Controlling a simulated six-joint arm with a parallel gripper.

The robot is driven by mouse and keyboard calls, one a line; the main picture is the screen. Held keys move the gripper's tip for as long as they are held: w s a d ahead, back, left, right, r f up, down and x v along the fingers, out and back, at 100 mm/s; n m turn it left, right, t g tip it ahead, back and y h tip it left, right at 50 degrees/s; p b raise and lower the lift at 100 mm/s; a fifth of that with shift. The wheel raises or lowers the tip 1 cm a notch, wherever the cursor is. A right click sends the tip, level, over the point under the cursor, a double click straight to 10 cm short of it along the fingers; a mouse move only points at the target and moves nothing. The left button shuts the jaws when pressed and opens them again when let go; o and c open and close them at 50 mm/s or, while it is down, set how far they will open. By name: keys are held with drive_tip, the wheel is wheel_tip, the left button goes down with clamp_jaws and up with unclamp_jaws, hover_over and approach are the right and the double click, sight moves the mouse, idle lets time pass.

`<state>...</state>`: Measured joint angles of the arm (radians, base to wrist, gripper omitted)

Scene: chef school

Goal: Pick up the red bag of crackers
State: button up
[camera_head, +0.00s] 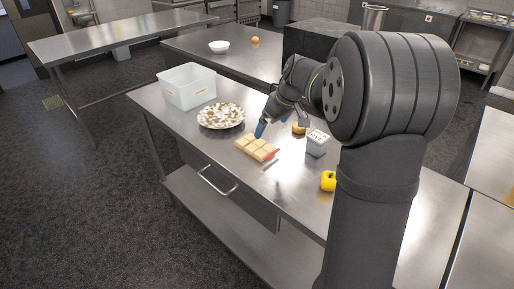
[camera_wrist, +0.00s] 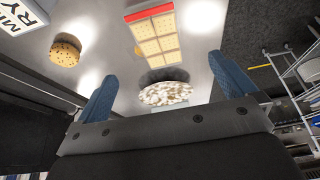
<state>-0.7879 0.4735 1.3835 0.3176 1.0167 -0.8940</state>
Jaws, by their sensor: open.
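The bag of crackers (camera_head: 255,147) lies flat on the steel table, showing pale square crackers and a red end toward the right. In the wrist view the bag (camera_wrist: 157,38) is at the top centre, its red end at the top edge. My gripper (camera_head: 261,129) is above the table just behind the bag, with a blue finger showing in the head view. In the wrist view my gripper (camera_wrist: 163,67) has its two blue fingers wide apart, with nothing held between them. The bag appears beyond the fingertips, apart from them.
A speckled plate (camera_head: 221,116) and a translucent bin (camera_head: 188,87) stand left of the bag. A round brown item (camera_head: 299,128), a white box with dark lettering (camera_head: 317,144) and a yellow object (camera_head: 328,181) are to the right. The table's front strip is clear.

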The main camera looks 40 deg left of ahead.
hover_over(263, 148)
drive_tip(key=d, duration=0.2)
drive_tip(key=f, duration=0.7)
drive_tip(key=shift+s+a+f, duration=0.1)
drive_tip(key=shift+s+a, duration=0.05)
drive_tip(key=shift+s, duration=0.2)
drive_tip(key=x, duration=0.5)
drive_tip(key=shift+w+d+f, duration=0.2)
drive_tip(key=shift+w+d, duration=0.1)
drive_tip(key=c, duration=1)
